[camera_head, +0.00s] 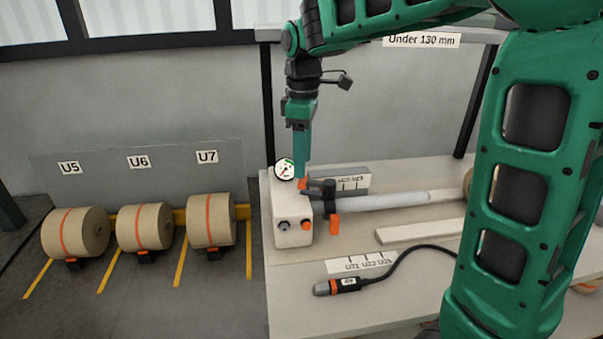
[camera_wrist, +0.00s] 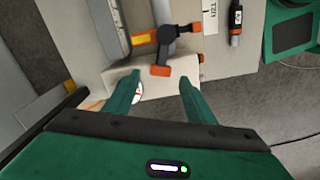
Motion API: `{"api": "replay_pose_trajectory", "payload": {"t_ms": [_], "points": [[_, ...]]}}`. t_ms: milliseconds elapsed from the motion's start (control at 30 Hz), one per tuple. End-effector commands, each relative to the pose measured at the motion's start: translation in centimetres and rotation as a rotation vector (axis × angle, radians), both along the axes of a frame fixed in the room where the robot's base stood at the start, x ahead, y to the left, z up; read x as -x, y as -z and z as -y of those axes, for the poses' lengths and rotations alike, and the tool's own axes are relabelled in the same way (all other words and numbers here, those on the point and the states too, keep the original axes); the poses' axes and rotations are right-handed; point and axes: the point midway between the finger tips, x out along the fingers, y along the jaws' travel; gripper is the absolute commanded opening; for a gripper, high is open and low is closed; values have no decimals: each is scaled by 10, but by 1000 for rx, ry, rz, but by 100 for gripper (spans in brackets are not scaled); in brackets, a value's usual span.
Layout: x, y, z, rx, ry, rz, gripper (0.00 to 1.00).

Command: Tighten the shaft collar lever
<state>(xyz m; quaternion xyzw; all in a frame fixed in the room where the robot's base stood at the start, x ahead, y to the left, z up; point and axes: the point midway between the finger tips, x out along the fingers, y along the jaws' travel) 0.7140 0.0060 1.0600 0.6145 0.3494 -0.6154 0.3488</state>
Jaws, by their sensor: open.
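The shaft collar (camera_head: 328,192) is a dark clamp around the grey shaft (camera_head: 380,201), close to the white block. It also shows in the wrist view (camera_wrist: 169,34) with orange parts on both sides. Its lever appears as a short dark arm with an orange grip (camera_wrist: 160,71), pointing toward the block; the grip also shows in the head view (camera_head: 303,184). My gripper (camera_head: 301,177) points down above the block and grip. In the wrist view the gripper (camera_wrist: 160,80) is open, with one finger on each side of the grip, apart from it in the picture. Exact depth is unclear.
The white block (camera_head: 292,210) carries a round gauge (camera_head: 285,169), partly behind a finger in the wrist view. A cabled tool (camera_head: 338,286) lies on the bench front. A pale bar (camera_head: 420,231) lies beside the shaft. Paper rolls (camera_head: 75,232) stand left, off the bench.

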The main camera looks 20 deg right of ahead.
Motion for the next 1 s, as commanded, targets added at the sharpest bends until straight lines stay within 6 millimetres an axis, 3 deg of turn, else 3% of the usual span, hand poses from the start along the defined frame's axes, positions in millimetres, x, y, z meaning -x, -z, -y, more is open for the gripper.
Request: {"api": "replay_pose_trajectory", "payload": {"t_ms": [100,300,667,900,1000], "points": [[1,20,0,1,1,-3,50],[0,39,0,0,1,-1,50],[0,44,0,1,1,1,50],[0,44,0,1,1,1,0],[0,44,0,1,2,1,0]]}}
